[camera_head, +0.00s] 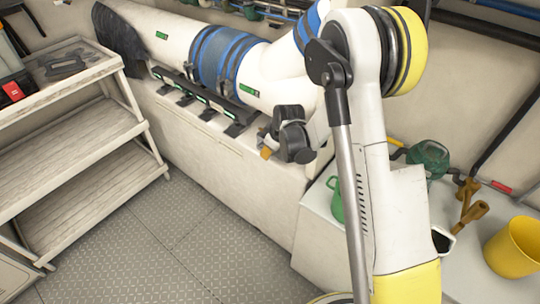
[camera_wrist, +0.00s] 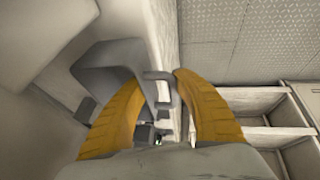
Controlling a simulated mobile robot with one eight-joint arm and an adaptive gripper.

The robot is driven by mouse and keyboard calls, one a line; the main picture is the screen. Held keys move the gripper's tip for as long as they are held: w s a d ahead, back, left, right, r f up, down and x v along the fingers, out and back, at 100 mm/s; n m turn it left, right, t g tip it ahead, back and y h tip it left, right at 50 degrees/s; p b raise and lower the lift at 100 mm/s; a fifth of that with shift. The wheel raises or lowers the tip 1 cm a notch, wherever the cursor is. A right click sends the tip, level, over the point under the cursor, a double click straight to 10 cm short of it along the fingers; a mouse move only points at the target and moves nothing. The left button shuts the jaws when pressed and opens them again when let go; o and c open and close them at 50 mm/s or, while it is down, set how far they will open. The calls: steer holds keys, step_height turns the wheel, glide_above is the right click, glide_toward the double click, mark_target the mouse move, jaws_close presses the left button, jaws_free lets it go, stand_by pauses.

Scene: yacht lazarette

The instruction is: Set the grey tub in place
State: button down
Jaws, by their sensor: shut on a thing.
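My gripper (camera_head: 266,142) is over the pale ledge along the back wall, below the white pipe. In the wrist view its two yellow ribbed fingers (camera_wrist: 160,115) are shut on a grey angular thing with a thin loop-like edge, which looks like the grey tub (camera_wrist: 112,66). The tub reaches out past the left finger. Its full shape and what lies under it are hard to tell. In the head view my gripper and arm hide most of it.
A shelf unit (camera_head: 85,143) stands at the left beside open metal floor (camera_head: 180,235). A white pipe with blue bands (camera_head: 215,55) runs above the ledge (camera_head: 230,155). A yellow bucket (camera_head: 513,248), a green can (camera_head: 428,158) and brown fittings (camera_head: 470,210) are at the right.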

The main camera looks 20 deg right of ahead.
steer(key=shift+f, duration=0.7)
steer(key=shift+f+b, duration=0.55)
steer(key=shift+b, duration=0.1)
steer(key=shift+f, duration=0.1)
steer(key=c, duration=1)
jaws_free()
steer(key=shift+r, duration=0.2)
